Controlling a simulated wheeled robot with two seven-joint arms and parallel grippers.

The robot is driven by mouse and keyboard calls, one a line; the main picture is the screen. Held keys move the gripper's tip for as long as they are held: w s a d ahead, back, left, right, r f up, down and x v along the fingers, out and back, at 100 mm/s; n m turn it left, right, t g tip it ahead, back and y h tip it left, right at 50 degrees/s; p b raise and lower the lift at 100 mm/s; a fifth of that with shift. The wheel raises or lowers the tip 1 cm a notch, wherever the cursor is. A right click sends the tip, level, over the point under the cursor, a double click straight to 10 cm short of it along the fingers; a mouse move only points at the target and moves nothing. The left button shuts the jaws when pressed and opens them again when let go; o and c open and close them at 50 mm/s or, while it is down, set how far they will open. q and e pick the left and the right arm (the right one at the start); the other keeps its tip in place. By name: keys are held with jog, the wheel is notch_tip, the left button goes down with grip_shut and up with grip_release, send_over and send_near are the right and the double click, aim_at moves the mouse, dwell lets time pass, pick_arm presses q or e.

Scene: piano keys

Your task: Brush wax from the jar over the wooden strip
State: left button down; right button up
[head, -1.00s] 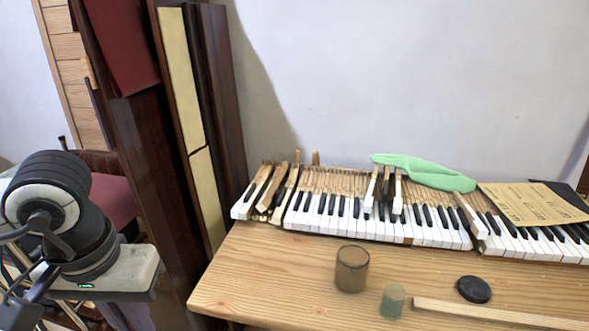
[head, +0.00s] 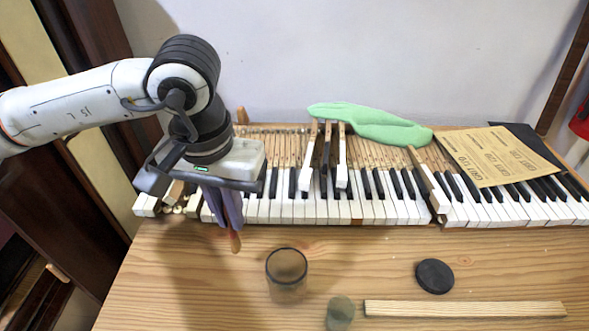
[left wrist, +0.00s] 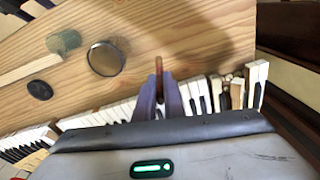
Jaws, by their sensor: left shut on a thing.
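My left gripper (head: 229,222) points down over the table's rear part, in front of the piano keys, shut on a slim brown brush (head: 235,243). The brush's brown end also shows between the fingers in the left wrist view (left wrist: 158,66); its bristles cannot be made out. A dark-rimmed, see-through jar (head: 287,278) stands upright to the right of the gripper, apart from it. A smaller greenish cylinder (head: 340,313) stands nearer the front. I cannot tell which holds wax. The pale wooden strip (head: 465,309) lies flat at the front right. My right gripper is out of view.
A black round disc (head: 434,276) lies behind the strip. The piano keyboard (head: 380,210) fills the table's back, with some loose raised keys. A green cloth (head: 370,125) and a brown paper sheet (head: 497,155) lie on it. The wooden table (head: 180,285) is clear at the left.

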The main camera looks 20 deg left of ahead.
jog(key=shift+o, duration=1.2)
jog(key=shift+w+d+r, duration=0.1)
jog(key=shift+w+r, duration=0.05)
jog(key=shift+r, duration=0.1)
pick_arm(q)
jog(key=s+d+r+m+g+h+p, duration=0.1)
jog(key=s+d+r+m+h+p, duration=0.2)
jog(key=m, duration=1.4)
jog(key=d+r+m+h+p, duration=0.2)
jog(key=r+m+h+p, duration=0.3)
jog(key=m, duration=1.3)
jog(key=shift+n+y, duration=0.4)
jog(key=shift+n, duration=0.1)
jog(key=shift+s+d+f+b, duration=0.1)
jog(key=shift+f+b, duration=2.55)
jog(key=shift+b, duration=0.45)
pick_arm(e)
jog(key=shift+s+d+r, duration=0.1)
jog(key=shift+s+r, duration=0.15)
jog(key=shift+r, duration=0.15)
